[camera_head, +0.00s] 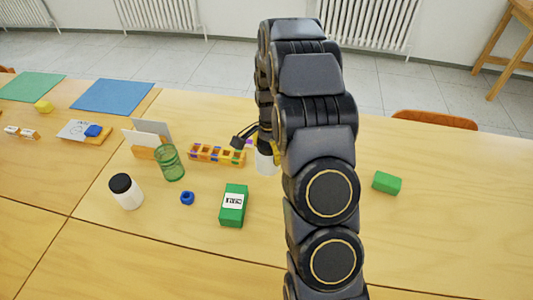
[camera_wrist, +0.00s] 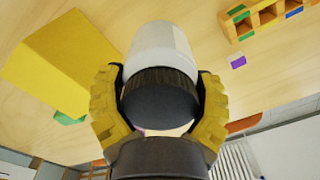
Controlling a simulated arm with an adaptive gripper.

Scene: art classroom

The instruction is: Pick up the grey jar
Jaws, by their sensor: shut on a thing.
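The grey jar (camera_wrist: 160,45) has a pale grey-white body and a dark ribbed lid. In the wrist view it lies between the two yellow fingers of my gripper (camera_wrist: 160,84), which are shut on it around the lid. In the head view the pale lower body of the jar (camera_head: 266,162) shows just left of my arm, which hides the rest of it and most of the gripper. I cannot tell whether its base touches the table.
A similar white jar with a black lid (camera_head: 126,191) stands at the left. A green box (camera_head: 233,206), a blue ring (camera_head: 187,198), a green mesh cup (camera_head: 169,163) and a slotted wooden rack (camera_head: 217,154) are near. A yellow block (camera_wrist: 55,62) is close beside the gripper.

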